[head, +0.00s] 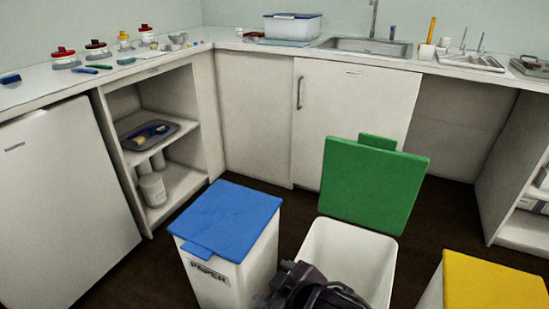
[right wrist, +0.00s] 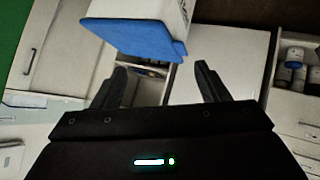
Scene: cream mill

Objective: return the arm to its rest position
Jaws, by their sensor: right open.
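My right gripper (right wrist: 163,75) is open in the right wrist view, with nothing between its two dark fingers. A dark part of my arm shows at the bottom of the head view, in front of the white bin (head: 340,250) with the raised green lid (head: 372,182). The blue-lidded paper bin (head: 225,222) stands to the left of it, lid down. In the right wrist view the blue lid (right wrist: 135,38) is beyond the fingertips and looks apart from them. My left gripper is in neither view.
A yellow-lidded bin (head: 493,280) stands at the lower right. Cabinets and a counter (head: 130,70) run along the walls, with red-capped jars, a blue-lidded box (head: 292,27) and a sink (head: 365,46). An open shelf holds a grey tray (head: 125,127). Dark floor is free behind the bins.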

